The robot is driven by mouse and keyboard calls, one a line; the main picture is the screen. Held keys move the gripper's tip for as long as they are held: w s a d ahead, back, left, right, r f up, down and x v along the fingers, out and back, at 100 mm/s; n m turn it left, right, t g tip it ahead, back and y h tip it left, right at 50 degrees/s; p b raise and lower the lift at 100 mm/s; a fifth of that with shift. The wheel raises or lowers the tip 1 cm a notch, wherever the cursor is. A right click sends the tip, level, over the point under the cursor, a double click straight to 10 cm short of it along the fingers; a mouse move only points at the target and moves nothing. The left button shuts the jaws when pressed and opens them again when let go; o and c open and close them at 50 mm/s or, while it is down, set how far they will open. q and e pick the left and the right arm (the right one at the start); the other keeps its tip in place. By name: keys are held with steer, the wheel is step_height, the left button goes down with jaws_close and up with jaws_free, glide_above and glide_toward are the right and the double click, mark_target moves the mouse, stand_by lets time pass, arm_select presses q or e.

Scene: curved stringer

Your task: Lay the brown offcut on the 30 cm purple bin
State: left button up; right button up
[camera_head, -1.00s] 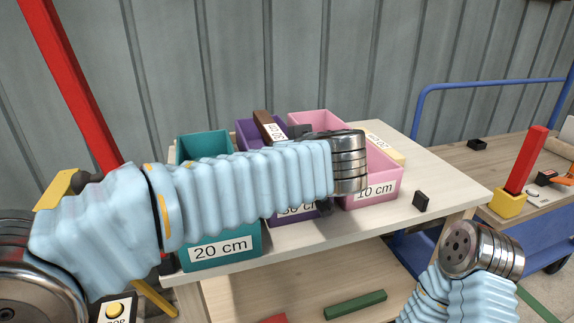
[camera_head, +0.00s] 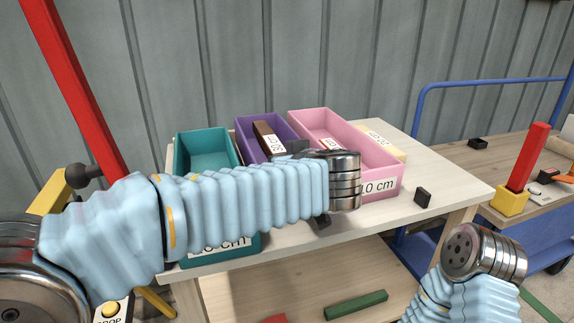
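The brown offcut (camera_head: 266,139) carries a white label and shows at the purple bin (camera_head: 243,131), its far end inside the back rim. Its near end is hidden behind my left arm. My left gripper (camera_head: 298,147) shows only as dark parts beside the offcut's near end and below the wrist; it seems shut on the offcut, though the grip itself is mostly hidden. Whether the offcut touches the bin cannot be seen. The bin's front is covered by my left arm. My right wrist is at the lower right; its fingers do not show.
A teal bin (camera_head: 180,158) stands left of the purple one, a pink bin (camera_head: 380,158) right. They stand on a pale table (camera_head: 455,190) with a black block (camera_head: 423,197) near its front edge. A blue-railed cart (camera_head: 510,85) is at the right.

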arm_select(q)
steer(key=shift+s+f+b, duration=0.1)
steer(key=shift+f+b, duration=0.25)
steer(key=shift+f, duration=0.35)
steer(key=o, duration=1.2)
steer(key=shift+f, duration=0.1)
steer(key=shift+r+p, duration=0.4)
steer(key=shift+p, duration=0.1)
steer(key=shift+r+p, duration=0.4)
steer(key=shift+p, duration=0.3)
steer(key=v, duration=1.2)
steer(key=shift+r+b, duration=0.25)
steer(key=shift+b, duration=0.2)
